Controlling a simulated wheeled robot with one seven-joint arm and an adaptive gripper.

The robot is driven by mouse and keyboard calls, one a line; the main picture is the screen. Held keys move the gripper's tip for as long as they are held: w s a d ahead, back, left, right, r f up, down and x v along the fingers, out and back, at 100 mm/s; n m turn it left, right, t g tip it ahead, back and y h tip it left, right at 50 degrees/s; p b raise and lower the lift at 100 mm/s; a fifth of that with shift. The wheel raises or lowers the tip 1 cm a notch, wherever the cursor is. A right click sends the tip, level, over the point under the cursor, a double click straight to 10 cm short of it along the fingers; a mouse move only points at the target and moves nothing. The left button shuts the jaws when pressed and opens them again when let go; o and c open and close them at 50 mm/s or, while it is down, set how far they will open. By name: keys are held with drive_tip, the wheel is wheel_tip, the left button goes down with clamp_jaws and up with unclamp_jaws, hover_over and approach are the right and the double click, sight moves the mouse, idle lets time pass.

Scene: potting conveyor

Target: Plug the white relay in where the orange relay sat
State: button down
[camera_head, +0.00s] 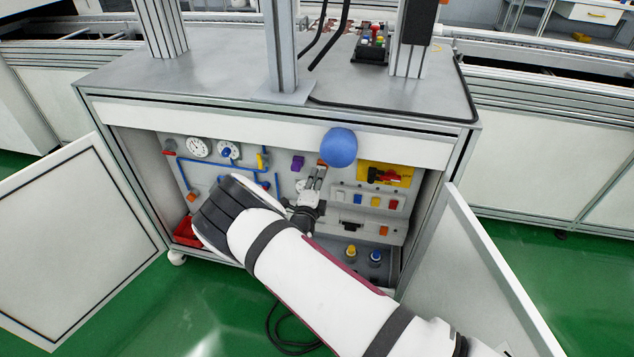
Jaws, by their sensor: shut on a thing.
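My gripper (317,178) reaches into the open cabinet, its fingers pointing up. It is shut on a small orange piece (322,162), which looks like a relay and is partly hidden by a blue ball. A small white block (340,196), which may be the white relay, sits at the left end of a row with a blue, a yellow and a red block. Another orange block (384,230) is lower right on the panel, near a dark slot (352,226). My arm hides much of the lower middle panel, so I cannot tell which socket is empty.
The blue ball (339,147) overlaps the cabinet's upper front rail, close to my gripper. Cabinet doors stand open at left (75,225) and right (480,270). Gauges, blue pipes and a purple block (298,162) are on the panel. A red bin (187,232) is lower left.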

drive_tip(key=shift+w, duration=0.3)
drive_tip(key=c, duration=1.4)
unclamp_jaws()
drive_tip(key=shift+s, duration=0.1)
drive_tip(key=s, duration=0.4)
drive_tip(key=s+a, duration=0.1)
drive_tip(key=s, duration=0.2)
drive_tip(key=s+a, duration=0.1)
drive_tip(key=s, duration=0.3)
drive_tip(key=shift+s+a, duration=0.1)
drive_tip(key=shift+s, duration=0.25)
drive_tip(key=shift+s, duration=0.1)
